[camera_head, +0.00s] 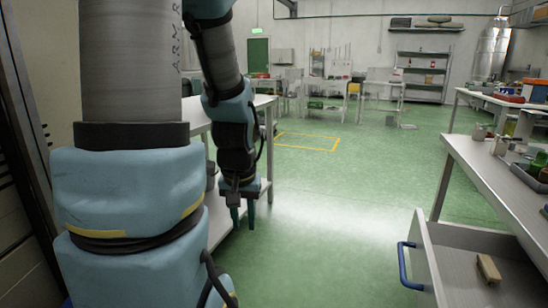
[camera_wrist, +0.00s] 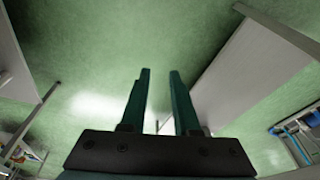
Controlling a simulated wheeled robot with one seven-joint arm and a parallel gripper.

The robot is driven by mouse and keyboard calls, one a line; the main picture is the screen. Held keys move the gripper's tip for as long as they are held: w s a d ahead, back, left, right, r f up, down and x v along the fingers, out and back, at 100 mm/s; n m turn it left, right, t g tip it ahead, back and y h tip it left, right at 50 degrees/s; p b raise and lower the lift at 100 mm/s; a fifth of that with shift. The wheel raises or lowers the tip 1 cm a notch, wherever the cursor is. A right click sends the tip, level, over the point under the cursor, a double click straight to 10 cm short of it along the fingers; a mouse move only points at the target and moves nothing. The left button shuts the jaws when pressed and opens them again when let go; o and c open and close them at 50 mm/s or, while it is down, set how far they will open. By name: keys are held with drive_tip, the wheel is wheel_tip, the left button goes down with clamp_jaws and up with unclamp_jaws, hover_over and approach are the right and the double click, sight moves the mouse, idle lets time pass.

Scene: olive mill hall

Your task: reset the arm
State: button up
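My gripper (camera_head: 242,216) hangs pointing down over the green floor, beside the end of a light table (camera_head: 262,101) on the left. In the wrist view my gripper's two green fingers (camera_wrist: 160,76) stand apart with only floor between them. It is open and empty. My arm, blue and grey, fills the left of the head view and hides part of that table.
At the right, a drawer (camera_head: 432,262) with a blue handle stands open, a small tan block (camera_head: 488,268) inside. The workbench (camera_head: 482,178) above it carries a tray (camera_head: 532,176) and several small items. Green floor (camera_head: 330,220) is clear between the two tables. Further tables and shelves (camera_head: 422,76) stand at the back.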

wheel_tip(320, 180, up, 16)
drive_tip(key=s+g+p, duration=0.1)
drive_tip(key=s+p, duration=0.2)
drive_tip(key=p, duration=1.2)
drive_tip(key=shift+f, duration=0.15)
drive_tip(key=shift+d, duration=0.1)
